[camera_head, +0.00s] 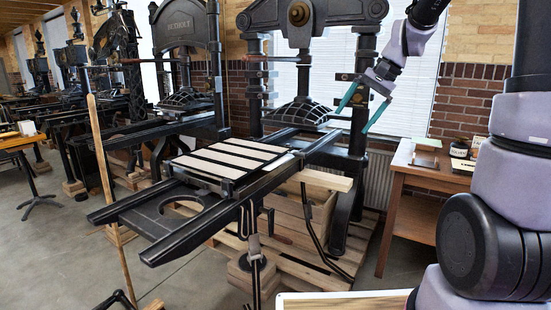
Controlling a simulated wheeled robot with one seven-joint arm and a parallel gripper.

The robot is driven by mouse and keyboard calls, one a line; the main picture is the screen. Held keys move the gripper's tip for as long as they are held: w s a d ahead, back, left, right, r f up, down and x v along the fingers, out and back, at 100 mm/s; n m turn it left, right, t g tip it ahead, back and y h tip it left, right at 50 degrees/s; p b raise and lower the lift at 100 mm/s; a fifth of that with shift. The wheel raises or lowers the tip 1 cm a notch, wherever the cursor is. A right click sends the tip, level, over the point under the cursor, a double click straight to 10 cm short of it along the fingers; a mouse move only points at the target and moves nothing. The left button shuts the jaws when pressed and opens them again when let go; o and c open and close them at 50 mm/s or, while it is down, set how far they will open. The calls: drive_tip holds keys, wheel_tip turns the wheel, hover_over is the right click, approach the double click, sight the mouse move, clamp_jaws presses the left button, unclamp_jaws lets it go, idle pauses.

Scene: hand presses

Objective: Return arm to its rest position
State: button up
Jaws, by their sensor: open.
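My gripper (362,106) shows at the upper right, with two teal fingers spread apart and nothing between them. It hangs at the end of my arm in front of the window and the right post of the nearest hand press (359,120). No contact between the fingers and the press can be made out. The black press bed (160,222) extends toward the lower left and carries a frame with pale strips (235,156).
A wooden table (398,190) with small items stands at the right, by the brick wall. More presses (180,60) line the left side. A wooden pole (108,190) stands at the left. Wooden pallets (290,262) lie under the press. Grey floor (50,255) is open at lower left.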

drive_tip(key=s+d+r+n+t+h, duration=0.1)
drive_tip(key=s+r+t, duration=0.1)
drive_tip(key=s, duration=0.8)
drive_tip(key=s+d+r+n+t+h, duration=0.1)
drive_tip(key=s+d+r+t+h, duration=0.1)
drive_tip(key=s, duration=0.8)
wheel_tip(320, 180, up, 2)
drive_tip(key=shift+r+n+t, duration=0.2)
drive_tip(key=shift+n+t, duration=0.2)
drive_tip(key=shift+t, duration=0.1)
drive_tip(key=shift+s, duration=0.1)
